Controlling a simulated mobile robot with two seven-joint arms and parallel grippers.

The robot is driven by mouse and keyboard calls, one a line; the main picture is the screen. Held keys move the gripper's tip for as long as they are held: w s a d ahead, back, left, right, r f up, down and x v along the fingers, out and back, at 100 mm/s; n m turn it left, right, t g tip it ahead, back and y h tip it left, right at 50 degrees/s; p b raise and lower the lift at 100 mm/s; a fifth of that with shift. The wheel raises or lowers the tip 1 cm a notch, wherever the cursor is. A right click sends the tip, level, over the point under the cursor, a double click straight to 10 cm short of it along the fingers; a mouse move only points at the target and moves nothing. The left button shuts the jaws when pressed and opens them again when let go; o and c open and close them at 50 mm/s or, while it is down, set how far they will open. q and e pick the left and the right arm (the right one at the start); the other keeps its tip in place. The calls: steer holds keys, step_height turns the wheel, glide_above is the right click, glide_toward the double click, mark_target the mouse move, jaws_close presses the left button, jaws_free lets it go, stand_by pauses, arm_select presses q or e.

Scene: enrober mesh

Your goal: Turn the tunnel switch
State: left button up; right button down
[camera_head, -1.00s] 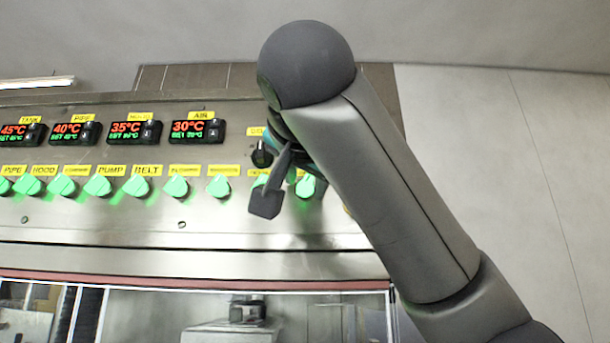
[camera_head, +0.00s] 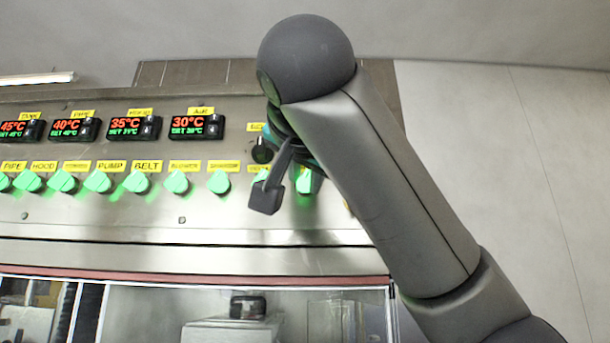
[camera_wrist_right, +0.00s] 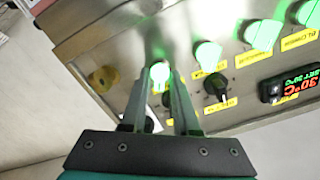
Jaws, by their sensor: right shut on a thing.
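My right gripper (camera_wrist_right: 159,82) is shut on the end green lit knob (camera_wrist_right: 159,71), with one finger on each side of it in the wrist view. Its label is hidden, so I cannot read whether it says tunnel. In the head view this knob (camera_head: 306,181) is partly covered by my right gripper and arm. A dark finger (camera_head: 267,195) of my right gripper hangs in front of the knob row. My left gripper is not in view.
The steel panel (camera_head: 130,218) carries a row of several green knobs, such as the belt knob (camera_head: 136,182). A black knob (camera_wrist_right: 216,84) sits close by my gripper. Temperature displays (camera_head: 197,126) are above the row. A yellow round part (camera_wrist_right: 103,79) is beyond the end knob.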

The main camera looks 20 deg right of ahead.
steer(key=shift+n, duration=0.3)
steer(key=n, duration=0.3)
steer(key=shift+n, duration=0.3)
steer(key=shift+n+b, duration=0.35)
steer(key=shift+n, duration=0.55)
steer(key=n, duration=0.2)
steer(key=shift+n, duration=0.3)
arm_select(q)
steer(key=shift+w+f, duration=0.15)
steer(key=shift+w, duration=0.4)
arm_select(e)
steer(key=shift+n, duration=1.6)
steer(key=c, duration=0.9)
jaws_free()
